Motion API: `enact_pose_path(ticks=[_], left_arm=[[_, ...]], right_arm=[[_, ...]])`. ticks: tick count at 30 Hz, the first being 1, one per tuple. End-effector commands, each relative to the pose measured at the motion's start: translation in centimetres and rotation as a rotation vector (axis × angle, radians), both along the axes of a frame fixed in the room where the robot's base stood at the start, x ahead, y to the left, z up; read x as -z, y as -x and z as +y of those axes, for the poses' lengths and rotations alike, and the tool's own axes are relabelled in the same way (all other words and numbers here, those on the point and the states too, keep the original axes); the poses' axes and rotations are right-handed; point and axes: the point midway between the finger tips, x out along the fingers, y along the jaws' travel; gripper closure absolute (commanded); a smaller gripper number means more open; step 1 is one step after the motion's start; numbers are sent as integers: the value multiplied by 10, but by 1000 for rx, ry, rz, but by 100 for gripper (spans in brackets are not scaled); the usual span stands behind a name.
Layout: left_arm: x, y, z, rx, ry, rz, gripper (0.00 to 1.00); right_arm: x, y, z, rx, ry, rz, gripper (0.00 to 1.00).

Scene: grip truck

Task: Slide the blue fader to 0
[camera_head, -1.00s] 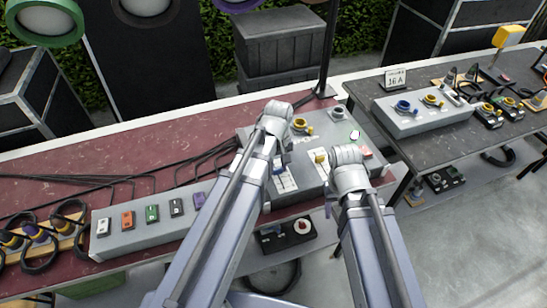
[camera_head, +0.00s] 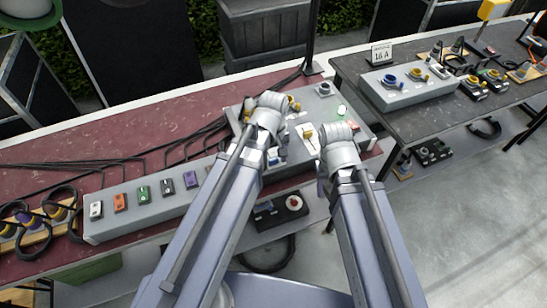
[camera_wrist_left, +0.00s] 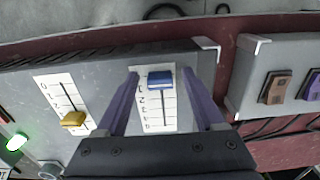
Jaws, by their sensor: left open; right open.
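The blue fader (camera_wrist_left: 160,80) sits near the upper end of its white scale card (camera_wrist_left: 155,112) in the left wrist view. Digits show below its knob; whether it covers the 0 is unclear. My left gripper (camera_wrist_left: 160,95) is open, with one finger on each side of the blue fader and card. Contact cannot be told. In the head view my left arm partly covers the grey console (camera_head: 352,130). The yellow fader (camera_wrist_left: 74,119) is on a second card, low on its scale. My right gripper (camera_head: 322,188) is at the console's front, its fingers mostly hidden.
A green light (camera_wrist_left: 17,142) glows on the console. A grey switch box (camera_head: 140,205) with several coloured switches stands left on the red table. Cables lie behind it. A dark table (camera_head: 440,110) at right holds another box (camera_head: 415,92) and a 16 A sign (camera_head: 381,54).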

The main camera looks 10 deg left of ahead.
Motion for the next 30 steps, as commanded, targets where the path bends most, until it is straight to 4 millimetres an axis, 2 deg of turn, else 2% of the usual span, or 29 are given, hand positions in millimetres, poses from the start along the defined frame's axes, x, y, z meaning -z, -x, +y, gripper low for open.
enact_pose_path(ticks=[11,17,24,30], left_arm=[[-9,-1,0,0,-1,-2,30],[-29,-1,0,0,-1,-2,30],[-63,-1,0,0,-1,-1,30],[-78,-1,0,0,0,0,30]], right_arm=[[-9,0,0,0,0,0,50],[-29,0,0,-1,0,0,50],[-63,0,0,-2,0,0,50],[-78,0,0,-3,0,0,50]])
